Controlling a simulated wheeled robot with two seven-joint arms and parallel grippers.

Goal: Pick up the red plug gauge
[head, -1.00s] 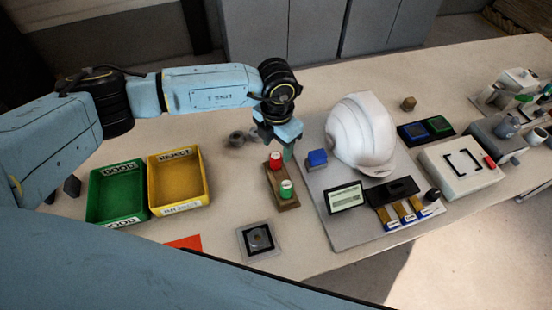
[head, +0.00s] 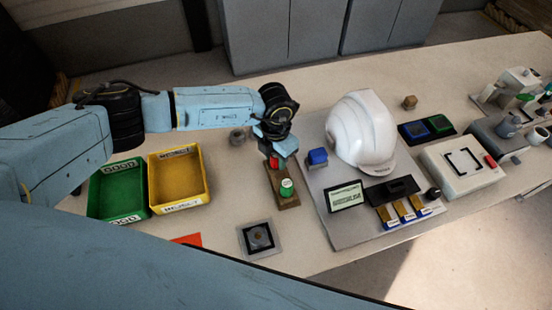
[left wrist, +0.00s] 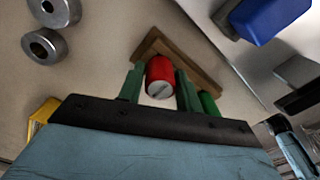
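The red plug gauge (head: 273,163) stands at the far end of a wooden holder (head: 291,205), partly hidden by my left gripper (head: 275,155) above it. In the left wrist view, the red gauge (left wrist: 160,76) is between the two green fingers of my left gripper (left wrist: 159,88). The fingers are apart, with a gap visible at the left one. A green plug gauge (head: 287,189) stands at the near end of the holder. It also shows in the left wrist view (left wrist: 208,103), just beyond the right finger. My right gripper is out of view.
A blue block (head: 317,157) and a white helmet shell (head: 361,130) are on the grey board right of the holder. Grey metal rings (left wrist: 45,46) lie to the left. Green (head: 90,205) and yellow (head: 207,190) bins stand farther left. A square gauge plate (head: 247,250) lies in front.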

